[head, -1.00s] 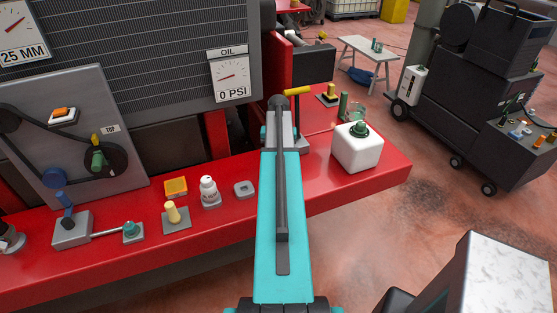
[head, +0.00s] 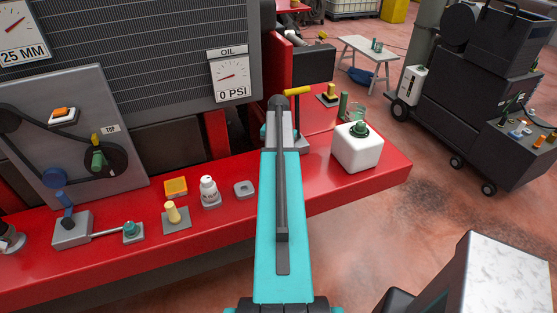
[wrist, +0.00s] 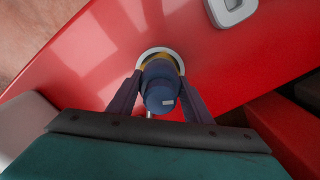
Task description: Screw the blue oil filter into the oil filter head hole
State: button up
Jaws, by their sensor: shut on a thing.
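In the wrist view, a dark blue oil filter (wrist: 161,92) with a small white label sits between the two dark fingers of my gripper (wrist: 160,84). The gripper is shut on its sides. The filter's far end lies within a pale ring (wrist: 168,50) on the red surface, likely the oil filter head. A yellowish part shows between the filter and the ring. I cannot tell whether the threads are engaged. In the head view, my arm hides the filter, ring and fingers.
The red deck (head: 330,192) holds a white jug (head: 357,147) on the right. A grey square ring (head: 244,189), a white bottle (head: 209,191) and a yellow knob on a plate (head: 174,216) stand left of my arm. A lever with a yellow handle (head: 299,92) rises behind it.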

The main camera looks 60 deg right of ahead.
dwell(0.4)
jog(key=shift+m, duration=0.9)
jog(key=shift+m, duration=0.8)
jog(key=shift+m, duration=0.9)
jog(key=shift+m, duration=0.9)
